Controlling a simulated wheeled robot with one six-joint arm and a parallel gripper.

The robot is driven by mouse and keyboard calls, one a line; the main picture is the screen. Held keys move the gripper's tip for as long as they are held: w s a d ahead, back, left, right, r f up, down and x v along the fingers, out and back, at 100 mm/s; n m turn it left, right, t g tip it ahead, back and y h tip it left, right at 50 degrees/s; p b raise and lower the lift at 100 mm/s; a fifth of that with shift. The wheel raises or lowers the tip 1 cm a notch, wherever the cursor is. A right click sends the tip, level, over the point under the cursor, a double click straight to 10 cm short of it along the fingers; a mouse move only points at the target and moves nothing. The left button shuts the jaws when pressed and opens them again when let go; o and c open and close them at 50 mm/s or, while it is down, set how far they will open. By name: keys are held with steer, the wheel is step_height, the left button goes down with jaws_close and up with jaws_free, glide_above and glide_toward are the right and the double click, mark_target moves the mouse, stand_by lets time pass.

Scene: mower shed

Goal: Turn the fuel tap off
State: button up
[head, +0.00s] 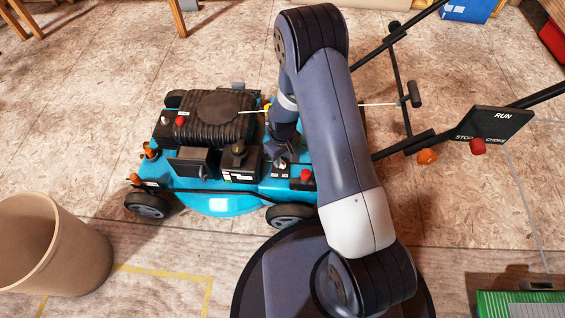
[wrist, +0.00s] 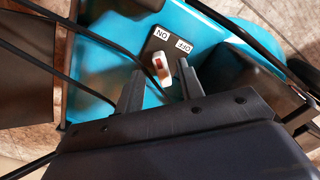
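The fuel tap (wrist: 160,68) is a small pale lever with a red mark on a dark plate (wrist: 170,42). The plate carries white ON and OFF labels and sits on the mower's blue deck. The lever's end lies nearer the ON label. My gripper (wrist: 160,76) is open, one finger on each side of the lever; I cannot tell whether either finger touches it. In the head view my gripper (head: 278,150) points down at the right part of the blue mower (head: 230,204), and the tap is hidden there.
Dark cables (wrist: 100,40) cross beside the tap in the wrist view. A red knob (head: 305,174) stands close to the right of my gripper. The black engine (head: 215,118) is to its left. The handlebar (head: 402,95) and control panel (head: 495,122) are at right; a beige bin (head: 80,245) is at left.

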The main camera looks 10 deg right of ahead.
steer(key=shift+f, duration=1.25)
steer(key=shift+c, duration=0.5)
jaws_close()
